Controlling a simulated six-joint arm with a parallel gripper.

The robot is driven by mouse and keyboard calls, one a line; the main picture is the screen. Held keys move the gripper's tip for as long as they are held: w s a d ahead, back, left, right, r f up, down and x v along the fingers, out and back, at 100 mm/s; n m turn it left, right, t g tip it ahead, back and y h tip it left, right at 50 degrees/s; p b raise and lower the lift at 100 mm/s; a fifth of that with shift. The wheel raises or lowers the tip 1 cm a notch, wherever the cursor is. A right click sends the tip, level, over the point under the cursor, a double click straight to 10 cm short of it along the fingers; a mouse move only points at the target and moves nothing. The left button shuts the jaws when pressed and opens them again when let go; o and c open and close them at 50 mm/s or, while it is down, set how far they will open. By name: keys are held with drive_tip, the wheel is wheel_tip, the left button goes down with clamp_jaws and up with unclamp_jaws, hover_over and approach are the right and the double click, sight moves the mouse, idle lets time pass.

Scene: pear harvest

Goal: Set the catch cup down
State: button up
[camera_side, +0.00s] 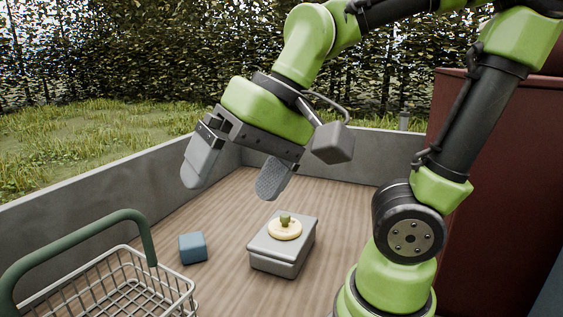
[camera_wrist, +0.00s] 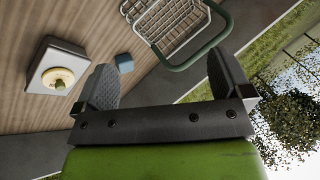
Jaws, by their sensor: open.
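My gripper (camera_side: 230,187) is open and empty, raised above the wooden floor of the bed. Its two grey fingers are wide apart, also in the wrist view (camera_wrist: 163,78). Nothing is between them. I see no clear cup shape. A pale yellow round piece with a green knob (camera_side: 284,229) sits on top of a grey box (camera_side: 276,258). I cannot tell whether it is the catch cup. Both also show in the wrist view, the yellow piece (camera_wrist: 58,78) on the box (camera_wrist: 66,50). The gripper is above and apart from them.
A small blue block (camera_side: 193,248) lies on the wooden floor (camera_side: 222,220) left of the box. A wire basket (camera_side: 170,282) with a green handle (camera_side: 85,230) stands at the front left. Grey walls (camera_side: 70,225) edge the bed. A dark red panel (camera_side: 500,170) stands right.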

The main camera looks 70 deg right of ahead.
drive_tip(key=s+d, duration=0.1)
drive_tip(key=s+d+n+t+h, duration=0.1)
drive_tip(key=s+d+t, duration=0.1)
drive_tip(key=shift+s+d+r+h, duration=0.3)
drive_tip(key=shift+d+r, duration=0.05)
drive_tip(key=shift+d, duration=0.05)
idle(1.0)
